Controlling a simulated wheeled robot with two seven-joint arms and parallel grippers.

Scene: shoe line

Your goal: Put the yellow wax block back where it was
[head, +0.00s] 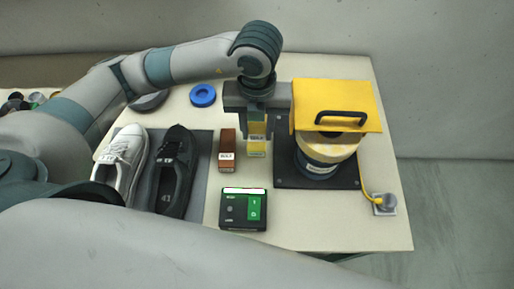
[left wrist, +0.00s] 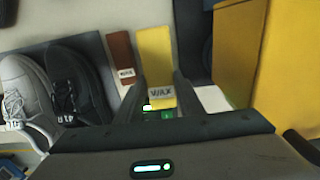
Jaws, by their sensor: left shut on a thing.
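The yellow wax block (head: 257,148) stands upright between the fingers of my left gripper (head: 256,136), right of a brown block (head: 227,155). The gripper points down and is shut on the wax block. In the left wrist view the wax block (left wrist: 157,58) shows its WAX label, with a finger on each side. I cannot tell whether its bottom touches the table. The brown block (left wrist: 122,58), also labelled, stands apart from it. My right gripper is not in view.
A machine with a yellow cover (head: 335,96) stands on a dark plate (head: 290,178) close on the right. A black box with a green panel (head: 243,214) sits in front. A white shoe (head: 122,160) and a black shoe (head: 173,172) lie left. A blue ring (head: 203,95) lies behind.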

